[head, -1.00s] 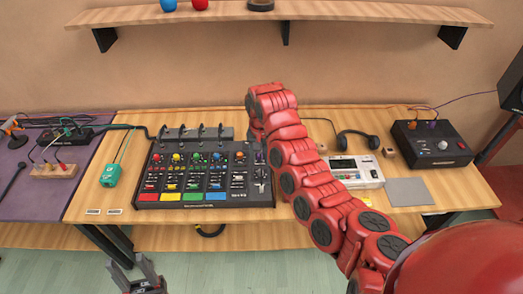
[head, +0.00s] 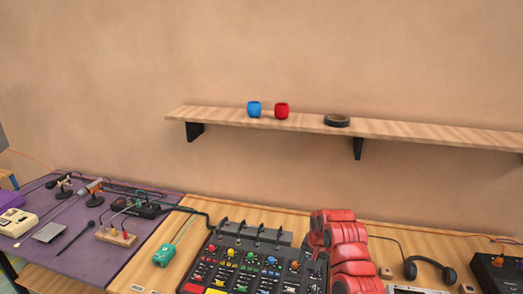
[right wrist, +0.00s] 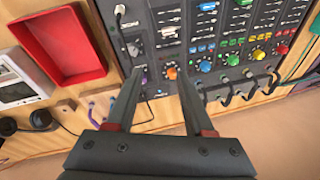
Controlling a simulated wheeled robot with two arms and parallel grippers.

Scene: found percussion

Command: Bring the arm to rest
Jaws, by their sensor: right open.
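My right arm (head: 345,255) is red and rises from the bottom of the head view, over the right end of the black mixer (head: 228,243). Its gripper cannot be made out there. In the right wrist view my right gripper (right wrist: 159,74) is open, with nothing between its fingers. The fingers point at the mixer's knob panel (right wrist: 205,48), which appears upside down behind them; the gap to the panel is hard to judge. My left gripper is not in view.
A red tray (right wrist: 60,45) and a white device (right wrist: 20,88) lie beside the mixer. Headphones (head: 432,270) and a black box (head: 492,268) are on the right.

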